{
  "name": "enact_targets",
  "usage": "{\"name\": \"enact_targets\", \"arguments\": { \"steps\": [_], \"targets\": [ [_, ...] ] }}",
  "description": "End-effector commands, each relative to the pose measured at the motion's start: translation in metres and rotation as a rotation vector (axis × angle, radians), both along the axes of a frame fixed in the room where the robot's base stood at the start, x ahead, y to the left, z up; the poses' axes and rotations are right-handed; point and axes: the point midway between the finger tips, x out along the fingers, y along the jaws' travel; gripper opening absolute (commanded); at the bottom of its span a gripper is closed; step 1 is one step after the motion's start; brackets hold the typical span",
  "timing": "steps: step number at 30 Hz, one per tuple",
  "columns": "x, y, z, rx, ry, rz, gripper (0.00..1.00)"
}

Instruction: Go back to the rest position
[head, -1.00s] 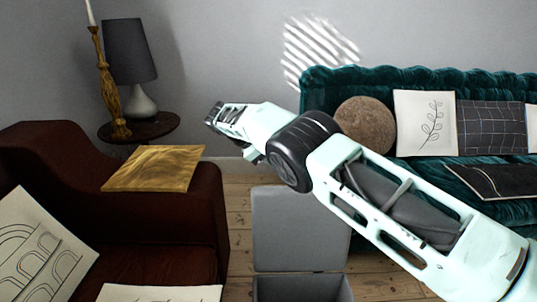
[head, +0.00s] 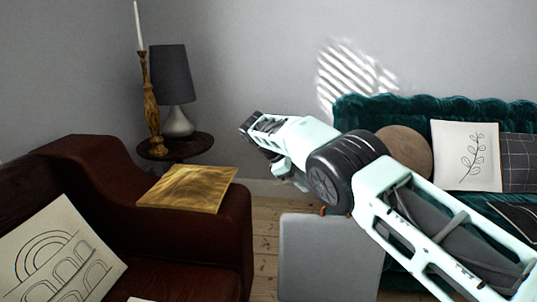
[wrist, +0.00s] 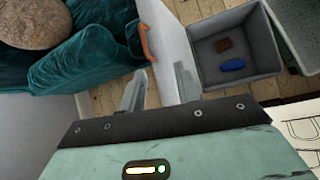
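My pale green arm reaches from the lower right across the head view, with my gripper (head: 252,127) at its far left end, raised in front of the grey wall. In the wrist view the two fingers of my gripper (wrist: 160,84) stand apart with nothing held between them. Beyond the fingers are the floor and a grey open box (wrist: 250,78). A brown block (wrist: 223,45) and a blue object (wrist: 232,65) lie inside the box. In the head view only the raised grey lid (head: 330,255) shows.
A teal sofa (head: 455,110) with cushions is right. Behind are a side table (head: 175,147), a lamp (head: 172,80) and a candlestick (head: 151,105). Bare floor (head: 266,225) shows between the sofas.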

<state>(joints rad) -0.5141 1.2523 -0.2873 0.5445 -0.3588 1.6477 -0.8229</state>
Motion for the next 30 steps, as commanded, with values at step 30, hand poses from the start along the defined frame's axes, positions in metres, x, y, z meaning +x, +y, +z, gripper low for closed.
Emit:
{"name": "enact_targets", "arguments": {
  "steps": [30],
  "targets": [
    [-0.39,0.046,0.069,0.715,-0.122,-0.458,0.33]
  ]
}}
